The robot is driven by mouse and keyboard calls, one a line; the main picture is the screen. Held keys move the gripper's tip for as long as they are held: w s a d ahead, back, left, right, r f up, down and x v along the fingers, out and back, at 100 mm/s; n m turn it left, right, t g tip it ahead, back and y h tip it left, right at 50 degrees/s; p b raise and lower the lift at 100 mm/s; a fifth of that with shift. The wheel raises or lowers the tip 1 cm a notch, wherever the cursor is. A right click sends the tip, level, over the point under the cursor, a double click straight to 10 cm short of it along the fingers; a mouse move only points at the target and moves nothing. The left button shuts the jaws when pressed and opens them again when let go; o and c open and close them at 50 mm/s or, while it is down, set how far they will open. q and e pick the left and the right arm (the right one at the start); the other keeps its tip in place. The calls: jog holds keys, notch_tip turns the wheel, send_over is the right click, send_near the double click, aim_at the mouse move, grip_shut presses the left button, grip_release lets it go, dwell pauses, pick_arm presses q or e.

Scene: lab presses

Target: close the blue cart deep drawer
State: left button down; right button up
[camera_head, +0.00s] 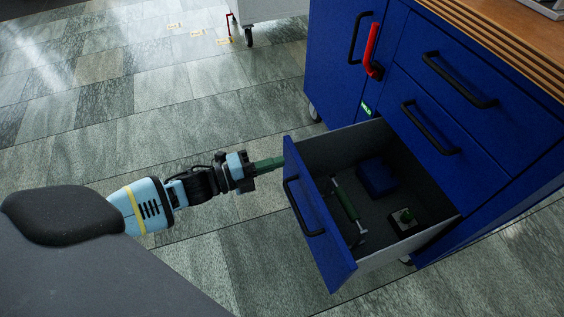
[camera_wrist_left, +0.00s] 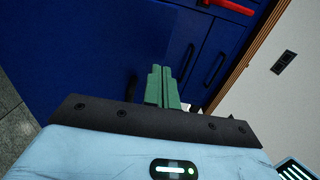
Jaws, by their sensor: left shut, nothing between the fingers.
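The blue cart (camera_head: 410,75) stands at the right in the head view. Its deep bottom drawer (camera_head: 308,218) is pulled far out, with its blue front and black handle facing left. Inside the drawer lie a blue box (camera_head: 377,177), a green-handled tool (camera_head: 345,203) and a small dark block with a green knob (camera_head: 406,219). My left gripper (camera_head: 280,162) has its green fingers shut and empty, close to the drawer front's upper far corner; I cannot tell if they touch. The left wrist view also shows the shut fingers (camera_wrist_left: 163,88) before a blue panel. My right gripper is not in view.
The cart's two upper drawers (camera_head: 448,110) are shut. The cart has a wooden top (camera_head: 500,35). A white wheeled unit (camera_head: 265,10) stands at the back. The tiled floor (camera_head: 120,120) to the left is clear.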

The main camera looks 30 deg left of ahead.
pick_arm(q)
jog(key=shift+x, duration=1.05)
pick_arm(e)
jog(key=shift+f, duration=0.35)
